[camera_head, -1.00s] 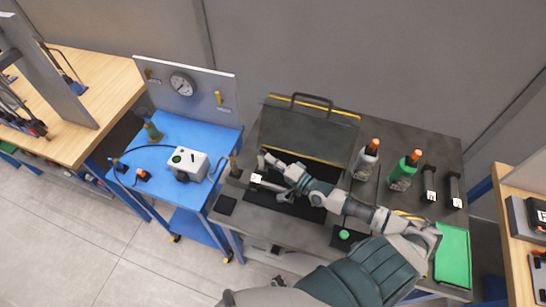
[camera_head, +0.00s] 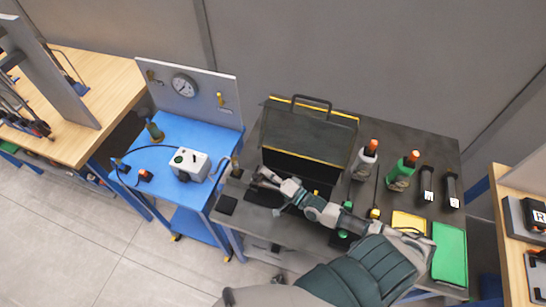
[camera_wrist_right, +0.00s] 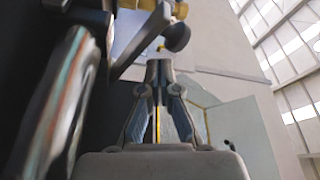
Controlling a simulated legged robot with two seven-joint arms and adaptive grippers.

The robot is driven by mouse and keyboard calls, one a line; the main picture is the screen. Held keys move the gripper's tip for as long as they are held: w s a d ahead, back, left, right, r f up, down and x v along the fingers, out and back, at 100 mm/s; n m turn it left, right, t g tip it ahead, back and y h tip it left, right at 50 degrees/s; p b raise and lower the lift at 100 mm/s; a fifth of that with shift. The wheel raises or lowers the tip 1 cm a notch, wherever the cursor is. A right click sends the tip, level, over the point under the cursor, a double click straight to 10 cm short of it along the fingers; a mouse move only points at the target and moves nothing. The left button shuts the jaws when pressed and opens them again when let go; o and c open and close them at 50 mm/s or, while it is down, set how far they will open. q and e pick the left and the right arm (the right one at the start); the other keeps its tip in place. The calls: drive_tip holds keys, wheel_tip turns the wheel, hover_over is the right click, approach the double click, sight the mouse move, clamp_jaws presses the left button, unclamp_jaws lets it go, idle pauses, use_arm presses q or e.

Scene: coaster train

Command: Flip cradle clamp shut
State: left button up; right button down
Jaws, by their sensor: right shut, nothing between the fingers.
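My right gripper (camera_head: 262,178) reaches across the grey workbench to its left part, in front of the open black case (camera_head: 308,130). In the right wrist view its fingers (camera_wrist_right: 158,72) are together and empty. A dark rounded piece (camera_wrist_right: 62,105) fills the left of that view. In the head view the cradle clamp cannot be made out clearly. My left gripper is not in view.
A blue cart (camera_head: 185,135) with a white box (camera_head: 188,164) and a gauge panel (camera_head: 190,88) stands left of the bench. Two bottles (camera_head: 368,157) (camera_head: 402,170), black tools (camera_head: 426,185) and a green mat (camera_head: 450,255) are on the bench's right side.

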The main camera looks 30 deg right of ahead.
idle(0.7)
drive_tip(key=shift+r, duration=0.15)
wheel_tip(320, 180, up, 9)
drive_tip(key=shift+r, duration=0.2)
idle(0.5)
